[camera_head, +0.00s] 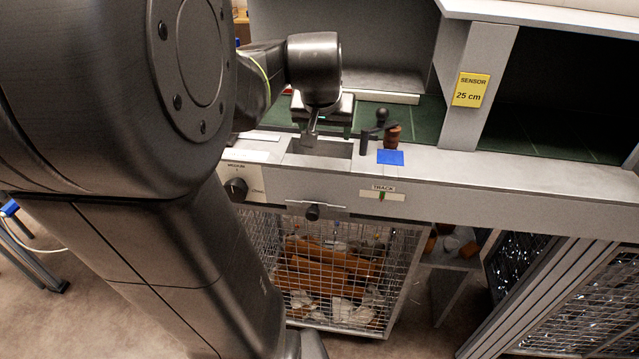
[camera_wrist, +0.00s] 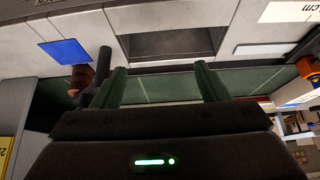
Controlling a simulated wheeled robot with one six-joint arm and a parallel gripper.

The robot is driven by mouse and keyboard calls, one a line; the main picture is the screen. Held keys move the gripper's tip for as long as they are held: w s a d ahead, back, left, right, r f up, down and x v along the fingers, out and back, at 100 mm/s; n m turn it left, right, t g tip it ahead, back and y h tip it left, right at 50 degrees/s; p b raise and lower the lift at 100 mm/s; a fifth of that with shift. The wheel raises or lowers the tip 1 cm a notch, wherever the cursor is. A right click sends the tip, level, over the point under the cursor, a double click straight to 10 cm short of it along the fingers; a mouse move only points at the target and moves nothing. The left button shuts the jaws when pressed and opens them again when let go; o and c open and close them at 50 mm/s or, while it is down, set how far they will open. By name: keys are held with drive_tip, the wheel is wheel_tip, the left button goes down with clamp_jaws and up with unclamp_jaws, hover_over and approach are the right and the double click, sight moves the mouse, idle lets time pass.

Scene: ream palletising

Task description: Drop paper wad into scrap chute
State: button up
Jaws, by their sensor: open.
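The scrap chute appears as a rectangular opening (camera_head: 320,148) in the grey counter's front ledge; the wrist view shows this dark slot (camera_wrist: 172,42) just ahead of the fingers. My gripper (camera_head: 311,134) hangs over the counter at the back side of the slot. In the wrist view its two green-grey fingers (camera_wrist: 162,72) are spread apart with nothing between them. No paper wad shows on the counter or in the gripper. Under the slot stands a wire cage bin (camera_head: 400,290) holding brown pieces and pale crumpled scraps (camera_head: 345,309).
A blue square (camera_head: 390,157), a brown knob-like object (camera_head: 392,136) and a black lever (camera_head: 376,128) sit right of the slot. A yellow sensor sign (camera_head: 471,90) is on the upright divider. A dial (camera_head: 237,189) is on the counter front. Another wire cage (camera_head: 590,300) stands at right.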

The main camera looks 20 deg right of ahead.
drive_tip(key=v, duration=0.6)
drive_tip(key=p, duration=0.1)
approach(327, 146)
drive_tip(key=f, duration=0.3)
drive_tip(key=d+f, duration=0.1)
drive_tip(key=f, duration=0.1)
drive_tip(key=shift+w+f, duration=0.25)
drive_tip(key=shift+f, duration=0.05)
drive_tip(key=shift+w+r+p, duration=0.1)
drive_tip(key=shift+r+p, duration=0.5)
drive_tip(key=shift+r, duration=0.25)
drive_tip(key=shift+r+p, duration=0.4)
drive_tip(key=shift+r, duration=0.3)
